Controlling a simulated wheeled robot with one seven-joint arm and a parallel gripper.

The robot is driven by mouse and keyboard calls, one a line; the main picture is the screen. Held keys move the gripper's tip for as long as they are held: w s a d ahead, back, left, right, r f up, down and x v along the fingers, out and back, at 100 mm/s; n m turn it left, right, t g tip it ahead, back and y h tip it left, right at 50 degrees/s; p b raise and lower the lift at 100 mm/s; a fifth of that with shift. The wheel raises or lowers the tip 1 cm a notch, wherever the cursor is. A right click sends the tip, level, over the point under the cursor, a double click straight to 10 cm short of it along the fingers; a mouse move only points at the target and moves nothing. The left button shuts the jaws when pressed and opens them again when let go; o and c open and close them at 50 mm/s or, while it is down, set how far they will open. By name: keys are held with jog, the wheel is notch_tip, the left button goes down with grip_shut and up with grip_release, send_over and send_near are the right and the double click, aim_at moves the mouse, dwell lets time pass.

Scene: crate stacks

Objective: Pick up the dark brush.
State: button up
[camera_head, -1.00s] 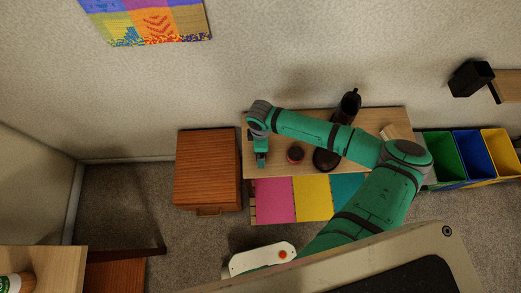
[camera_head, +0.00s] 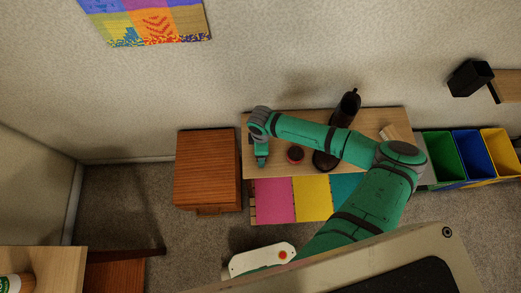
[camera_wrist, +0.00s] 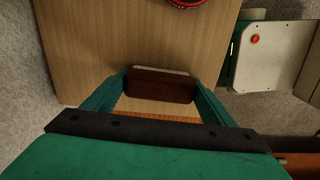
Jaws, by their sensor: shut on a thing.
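The dark brush (camera_wrist: 158,86) is a reddish-brown block with a pale strip along its far edge in the wrist view. It sits between the two fingers of my gripper (camera_wrist: 158,92), which is shut on it. In the head view my gripper (camera_head: 262,161) points down over the left end of the wooden bench (camera_head: 274,124). The brush cannot be made out there. Bench top shows around the brush in the wrist view; I cannot tell whether the brush touches it.
A round dark tin with red (camera_head: 295,154) stands right of my gripper. A wooden cabinet (camera_head: 207,170) stands left of the bench; coloured bins (camera_head: 471,155) stand to the right.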

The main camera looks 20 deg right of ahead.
jog(key=shift+a+r, duration=0.1)
jog(key=shift+r, duration=0.3)
jog(key=r, duration=0.3)
jog(key=shift+s+d+r, duration=0.15)
jog(key=shift+s+d, duration=0.1)
jog(key=shift+s, duration=0.05)
jog(key=s+d+r, duration=0.7)
jog(key=s+r, duration=0.2)
jog(key=s, duration=0.2)
jog(key=shift+s, duration=0.2)
jog(key=shift+a, duration=0.1)
jog(key=shift+o, duration=0.7)
